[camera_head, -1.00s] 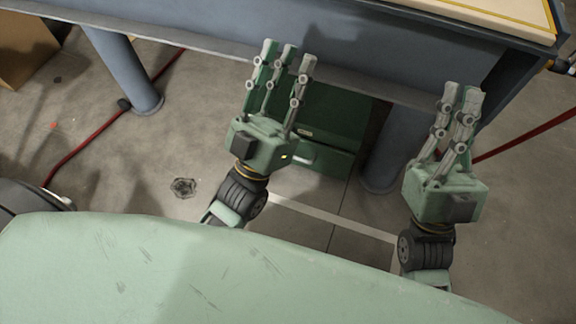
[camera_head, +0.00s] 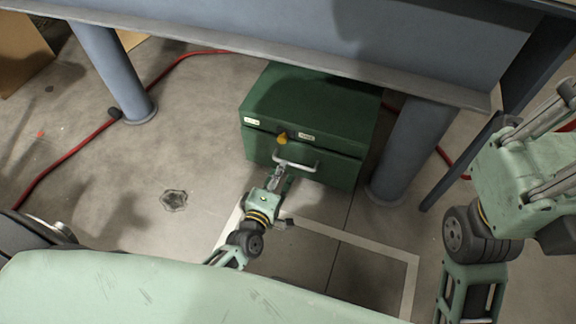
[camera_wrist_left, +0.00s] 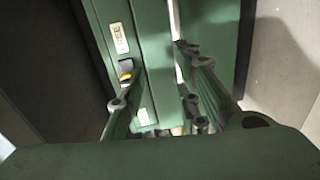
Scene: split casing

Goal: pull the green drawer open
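The green drawer (camera_head: 335,172) is the front of a low green cabinet (camera_head: 315,98) on the floor under the bench. It looks shut, flush with the cabinet. A pale bar handle (camera_head: 304,166) crosses its front. My left gripper (camera_head: 279,174) is at the left end of the handle. In the left wrist view my left gripper (camera_wrist_left: 158,85) has its fingers spread, with the handle (camera_wrist_left: 175,45) between them, nearer the right-hand fingers; contact is unclear. My right gripper (camera_head: 550,140) is raised at the right edge, away from the drawer, its fingertips partly cut off.
A blue-grey bench (camera_head: 250,40) overhangs the cabinet, with legs to its left (camera_head: 115,72) and right (camera_head: 412,148). A red cable (camera_head: 75,150) lies on the floor. The floor before the drawer, inside a white line (camera_head: 360,243), is clear.

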